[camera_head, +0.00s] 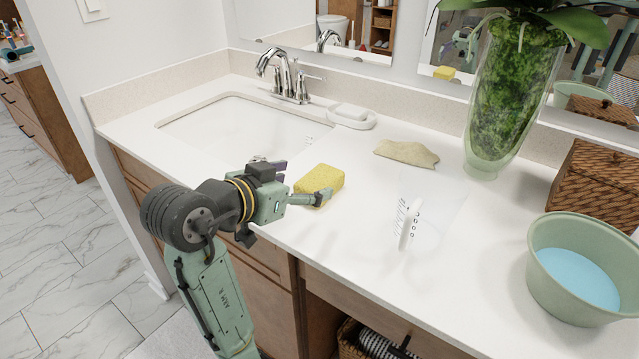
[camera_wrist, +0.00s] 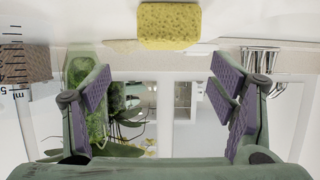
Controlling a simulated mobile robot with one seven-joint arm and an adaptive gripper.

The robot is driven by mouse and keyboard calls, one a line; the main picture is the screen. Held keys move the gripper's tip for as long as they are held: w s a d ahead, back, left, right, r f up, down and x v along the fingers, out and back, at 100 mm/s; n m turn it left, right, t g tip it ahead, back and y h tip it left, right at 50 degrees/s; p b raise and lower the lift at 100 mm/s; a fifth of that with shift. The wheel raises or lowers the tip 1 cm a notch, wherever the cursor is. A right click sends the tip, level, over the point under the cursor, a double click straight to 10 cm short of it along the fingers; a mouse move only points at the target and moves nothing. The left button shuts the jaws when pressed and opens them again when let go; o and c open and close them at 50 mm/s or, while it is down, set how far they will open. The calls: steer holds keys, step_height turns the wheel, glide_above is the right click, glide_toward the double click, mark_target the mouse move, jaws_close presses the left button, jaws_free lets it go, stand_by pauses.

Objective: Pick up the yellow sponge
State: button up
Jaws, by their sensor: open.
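The yellow sponge (camera_head: 321,183) lies on the white counter, to the right of the sink basin. In the wrist view the sponge (camera_wrist: 169,26) is at the top middle, ahead of and between the finger pads. My gripper (camera_head: 304,180) is low over the counter's front part, right at the near side of the sponge. Its two purple-padded fingers are spread wide in the wrist view (camera_wrist: 165,90), with nothing between the pads. One finger hides a small part of the sponge's near side in the head view.
A clear measuring jug (camera_head: 412,222) stands right of the sponge. A beige cloth (camera_head: 406,153) lies behind. A soap dish (camera_head: 351,118) sits by the faucet (camera_head: 287,78). A plant vase (camera_head: 512,100), wicker box (camera_head: 596,185) and green basin (camera_head: 583,268) are on the right.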

mark_target(319, 177)
steer(key=x, duration=0.2)
steer(key=shift+w+d, duration=0.1)
steer(key=shift+w, duration=0.15)
steer(key=shift+a+f+p+x, duration=0.2)
steer(key=shift+p+x, duration=0.25)
steer(key=shift+x, duration=1)
steer(key=shift+a+f+p+x, duration=0.15)
steer(key=shift+p+x, duration=0.3)
steer(key=shift+x, duration=0.95)
steer(key=shift+w+r, duration=0.1)
steer(key=shift+w, duration=0.05)
steer(key=shift+c, duration=0.6)
steer(key=c, duration=0.9)
